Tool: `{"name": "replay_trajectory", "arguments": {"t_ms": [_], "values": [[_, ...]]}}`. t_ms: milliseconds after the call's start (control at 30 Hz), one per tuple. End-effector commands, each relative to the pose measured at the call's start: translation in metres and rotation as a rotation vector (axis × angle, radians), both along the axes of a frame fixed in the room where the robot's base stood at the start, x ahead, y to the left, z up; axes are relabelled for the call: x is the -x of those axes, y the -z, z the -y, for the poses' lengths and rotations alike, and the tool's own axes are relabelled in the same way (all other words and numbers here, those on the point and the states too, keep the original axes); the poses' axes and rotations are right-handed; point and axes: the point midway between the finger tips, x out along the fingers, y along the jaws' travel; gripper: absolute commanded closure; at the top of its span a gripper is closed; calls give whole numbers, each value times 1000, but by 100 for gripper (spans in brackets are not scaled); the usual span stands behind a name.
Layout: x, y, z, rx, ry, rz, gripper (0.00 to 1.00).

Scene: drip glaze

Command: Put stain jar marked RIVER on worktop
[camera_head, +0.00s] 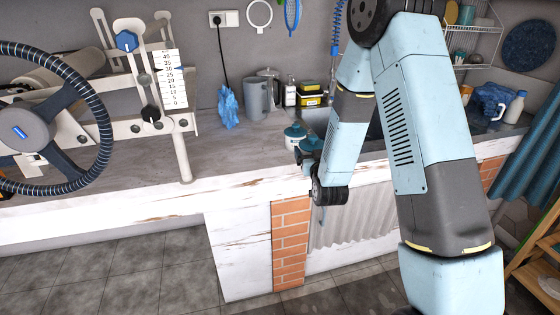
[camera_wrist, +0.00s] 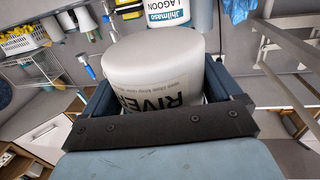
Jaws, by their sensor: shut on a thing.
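The RIVER jar (camera_wrist: 155,62) is a white, rounded jar in the wrist view. It sits between the fingers of my gripper (camera_wrist: 158,88), which is shut on it. Its dark RIVER lettering appears upside down, and its lower part in the picture is hidden by the gripper. In the head view my gripper (camera_head: 309,149) is at the front edge of the worktop (camera_head: 240,158). A jar marked LAGOON (camera_wrist: 168,14) shows behind the RIVER jar in the wrist view.
A grey pitcher (camera_head: 257,97), bottles (camera_head: 290,93) and yellow-black containers (camera_head: 309,95) stand at the back of the worktop. A wheeled machine (camera_head: 50,125) fills the left. Bare worktop lies between the machine and my gripper.

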Motion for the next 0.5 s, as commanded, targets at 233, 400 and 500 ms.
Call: {"name": "replay_trajectory", "arguments": {"t_ms": [233,400,500], "values": [[22,-45,-48,-3,-63,3,51],[39,-70,-73,-5,-99,3,51],[47,-80,-84,-5,-117,1,51]]}}
